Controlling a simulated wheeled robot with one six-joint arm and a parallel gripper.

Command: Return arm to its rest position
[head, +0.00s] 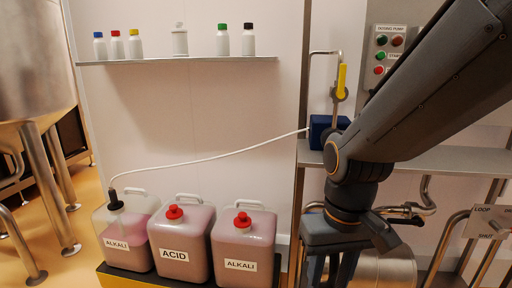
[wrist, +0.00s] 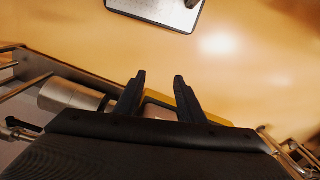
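My arm reaches in from the upper right of the head view and bends down at a joint beside the shelf. My gripper's two dark fingers show in the wrist view (wrist: 158,92). They are apart, with nothing between the tips, and they point out over the yellow floor (wrist: 120,45). In the head view the fingers are mostly out of frame at the bottom edge.
Three canisters stand low down: one alkali (head: 120,236) with a hose in it, acid (head: 182,245), and another alkali (head: 243,247). A blue pump (head: 320,130), yellow-handled valve (head: 342,80) and control box (head: 385,52) are close to my arm. Small bottles line a shelf (head: 180,60).

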